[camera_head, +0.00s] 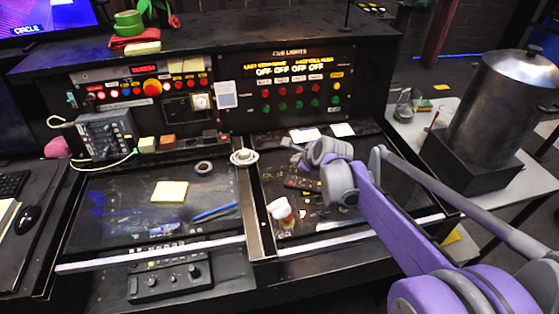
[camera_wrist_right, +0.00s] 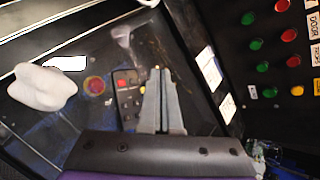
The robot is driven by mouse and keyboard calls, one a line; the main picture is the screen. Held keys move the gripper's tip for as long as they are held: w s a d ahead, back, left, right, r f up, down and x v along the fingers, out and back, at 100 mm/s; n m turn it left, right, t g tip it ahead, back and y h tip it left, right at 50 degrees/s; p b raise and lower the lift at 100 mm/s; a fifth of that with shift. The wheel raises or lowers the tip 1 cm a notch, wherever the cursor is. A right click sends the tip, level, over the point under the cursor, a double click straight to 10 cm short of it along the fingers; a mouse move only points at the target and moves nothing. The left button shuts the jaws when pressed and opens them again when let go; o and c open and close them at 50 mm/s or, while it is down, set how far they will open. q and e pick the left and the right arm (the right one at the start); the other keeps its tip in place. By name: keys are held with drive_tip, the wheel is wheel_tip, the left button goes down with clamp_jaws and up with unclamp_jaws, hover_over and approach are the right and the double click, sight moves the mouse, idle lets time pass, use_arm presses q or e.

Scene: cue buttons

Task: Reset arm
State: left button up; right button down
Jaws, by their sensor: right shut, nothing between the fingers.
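My right arm (camera_head: 385,205), purple and grey, reaches in from the right of the head view over the right part of the black desk. Its gripper (camera_head: 288,143) is above the desk, just below the cue light panel (camera_head: 288,88). In the right wrist view the two grey fingers of the gripper (camera_wrist_right: 160,74) lie together, shut and empty. Behind them is a dark remote-like keypad (camera_wrist_right: 128,95). The panel's red and green buttons (camera_wrist_right: 290,35) show at the right of that view, apart from the fingers. My left gripper is not in view.
A white and red object (camera_head: 281,211) lies on the right desk section. A yellow note (camera_head: 169,191) and a blue pen (camera_head: 214,212) lie on the left section. A large metal urn (camera_head: 503,100) stands at the right. White cards (camera_head: 305,135) lie below the panel.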

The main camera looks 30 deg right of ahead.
drive_tip(key=s+a+f+n+g, duration=0.1)
drive_tip(key=s+a+n, duration=0.3)
drive_tip(key=s+n, duration=0.2)
drive_tip(key=s+a+f+n+g, duration=0.1)
drive_tip(key=s+a+n, duration=0.4)
drive_tip(key=s+n, duration=0.2)
drive_tip(key=s+a+f+n+p, duration=0.1)
drive_tip(key=s+a+n, duration=0.3)
drive_tip(key=s+n, duration=0.2)
drive_tip(key=shift+s+a+g+y, duration=0.35)
drive_tip(key=shift+s+g+y, duration=0.05)
drive_tip(key=shift+s, duration=0.1)
drive_tip(key=s+a+f+n+g, duration=0.1)
drive_tip(key=s+f+n, duration=0.2)
drive_tip(key=s+n, duration=0.4)
drive_tip(key=shift+s+a+f+n, duration=0.25)
drive_tip(key=shift+s+n, duration=0.15)
drive_tip(key=shift+n, duration=0.3)
